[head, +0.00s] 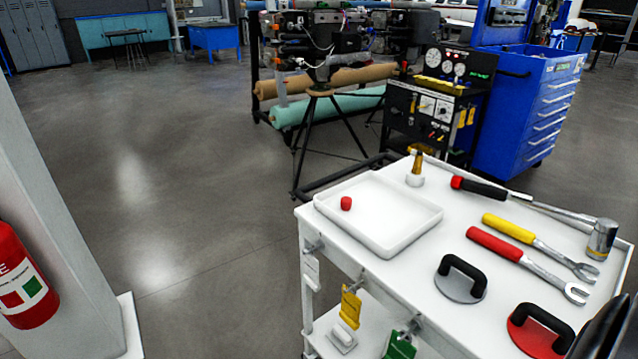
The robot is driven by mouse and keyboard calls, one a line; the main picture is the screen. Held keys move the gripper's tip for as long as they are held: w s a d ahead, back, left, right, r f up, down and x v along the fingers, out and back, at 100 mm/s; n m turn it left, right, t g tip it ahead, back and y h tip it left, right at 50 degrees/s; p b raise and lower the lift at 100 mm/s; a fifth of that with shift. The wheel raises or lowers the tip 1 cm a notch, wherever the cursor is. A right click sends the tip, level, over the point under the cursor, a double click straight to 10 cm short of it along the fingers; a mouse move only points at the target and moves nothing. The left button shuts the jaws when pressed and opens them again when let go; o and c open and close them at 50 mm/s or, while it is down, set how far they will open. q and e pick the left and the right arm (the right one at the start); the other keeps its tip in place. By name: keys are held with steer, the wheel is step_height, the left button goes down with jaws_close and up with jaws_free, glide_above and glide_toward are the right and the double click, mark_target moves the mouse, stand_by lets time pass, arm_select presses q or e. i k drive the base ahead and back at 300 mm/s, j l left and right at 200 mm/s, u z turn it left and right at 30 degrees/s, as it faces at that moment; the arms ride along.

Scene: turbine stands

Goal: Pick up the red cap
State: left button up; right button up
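The red cap (346,203) is a small red cylinder in the head view. It sits in the left part of a shallow white tray (398,246) on top of a white cart (455,200). Nothing is touching the cap apart from the tray. A dark shape cut off at the lower right corner seems to be part of my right gripper or arm (608,330); its fingertips cannot be made out. It is far from the cap, across the cart top. My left gripper is not in view.
On the cart lie a hammer (480,190), a yellow wrench (510,228), a red wrench (496,244) and two black-handled discs (460,289) (524,336). A pillar with an extinguisher (24,280) is left; floor between is clear.

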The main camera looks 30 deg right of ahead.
mark_target(346, 201)
steer(key=i, duration=1.45)
steer(key=i+j+z, duration=0.1)
steer(key=i+z, duration=0.2)
steer(key=i, duration=0.25)
steer(key=i+j+z, duration=0.3)
steer(key=i, duration=0.2)
steer(key=l+z, duration=0.1)
steer(key=z, duration=1.65)
